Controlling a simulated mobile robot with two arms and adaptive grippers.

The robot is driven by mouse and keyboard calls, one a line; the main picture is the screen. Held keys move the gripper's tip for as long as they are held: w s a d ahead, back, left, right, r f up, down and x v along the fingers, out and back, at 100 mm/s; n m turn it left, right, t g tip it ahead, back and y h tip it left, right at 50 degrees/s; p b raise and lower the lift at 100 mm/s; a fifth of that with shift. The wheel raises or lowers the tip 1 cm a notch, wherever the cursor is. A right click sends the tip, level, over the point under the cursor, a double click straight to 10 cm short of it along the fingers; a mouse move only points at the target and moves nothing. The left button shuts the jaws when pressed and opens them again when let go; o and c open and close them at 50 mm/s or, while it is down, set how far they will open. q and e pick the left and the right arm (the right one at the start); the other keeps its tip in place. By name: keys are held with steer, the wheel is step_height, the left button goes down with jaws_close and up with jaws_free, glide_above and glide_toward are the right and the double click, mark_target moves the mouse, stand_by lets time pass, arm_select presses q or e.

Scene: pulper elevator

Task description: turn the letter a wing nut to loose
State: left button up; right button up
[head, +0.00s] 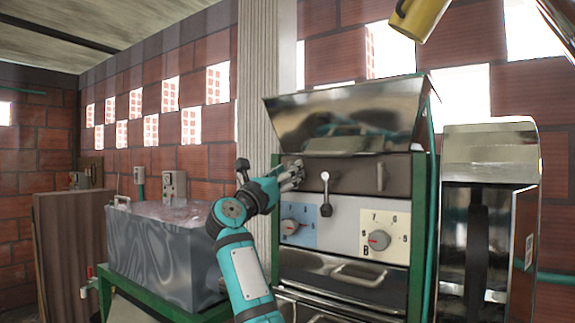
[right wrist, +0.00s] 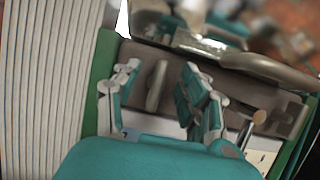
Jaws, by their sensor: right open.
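The machine's dark panel (head: 345,172) carries a flat upright wing nut at each side. In the head view my right gripper (head: 291,176) is at the panel's left end and hides the left wing nut. In the right wrist view this grey wing nut (right wrist: 157,86) stands upright between the spread fingers of my right gripper (right wrist: 158,78). The gripper is open; I cannot tell whether a finger touches the nut. The other wing nut (head: 380,177) is upright at the panel's right end. My left gripper is out of view.
A blue dial plate (head: 298,225) and a dial marked B (head: 379,240) are below. A shiny hopper (head: 345,118) overhangs the panel. A grey tank (head: 165,252) stands left.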

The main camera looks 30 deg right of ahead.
steer(key=shift+w+d+r, duration=0.1)
steer(key=shift+d, duration=0.05)
jaws_close()
